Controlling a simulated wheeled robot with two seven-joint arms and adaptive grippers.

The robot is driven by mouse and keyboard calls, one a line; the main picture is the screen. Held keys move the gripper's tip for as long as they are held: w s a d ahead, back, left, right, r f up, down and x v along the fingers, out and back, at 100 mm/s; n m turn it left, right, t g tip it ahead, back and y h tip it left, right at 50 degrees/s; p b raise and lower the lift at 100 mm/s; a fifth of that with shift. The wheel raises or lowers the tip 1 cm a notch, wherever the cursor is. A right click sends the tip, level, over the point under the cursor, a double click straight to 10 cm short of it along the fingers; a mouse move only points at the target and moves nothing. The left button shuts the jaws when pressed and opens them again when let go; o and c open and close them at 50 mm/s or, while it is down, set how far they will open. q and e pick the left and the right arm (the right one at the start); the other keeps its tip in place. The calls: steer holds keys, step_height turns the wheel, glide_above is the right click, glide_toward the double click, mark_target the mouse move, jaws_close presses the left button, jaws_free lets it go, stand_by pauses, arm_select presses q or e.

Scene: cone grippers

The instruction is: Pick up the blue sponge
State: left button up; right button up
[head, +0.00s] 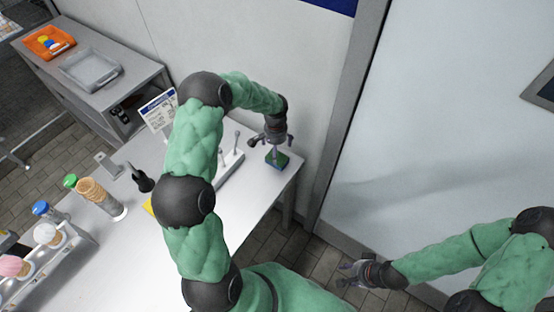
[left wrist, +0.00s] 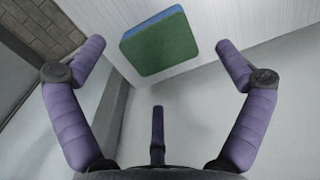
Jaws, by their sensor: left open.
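The sponge (head: 281,162) lies near the right corner of the white table, with a green face up and a blue layer along its side. It also shows in the left wrist view (left wrist: 163,46), green with a blue edge, toward the top of the picture. My left gripper (head: 269,142) is directly above and beside it in the head view. Its purple fingers are spread wide in the left wrist view, with nothing between them touching the sponge. My right gripper (head: 354,273) hangs off the table at the lower right, and its jaws are too small to judge.
A white holder with upright sticks (head: 230,165) stands left of the sponge. Several cones (head: 100,197) and an ice cream stand (head: 45,260) are at the table's left. A side bench (head: 120,85) holds an orange tray (head: 45,50) and a clear tray (head: 90,72). A wall is close behind.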

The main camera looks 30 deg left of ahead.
arm_select(q)
steer(key=f, duration=0.5)
steer(key=shift+w+d+f+b, duration=0.1)
steer(key=shift+w+f+b, duration=0.1)
steer(key=shift+f+b, duration=0.15)
steer(key=shift+r, duration=0.1)
steer(key=c, duration=0.9)
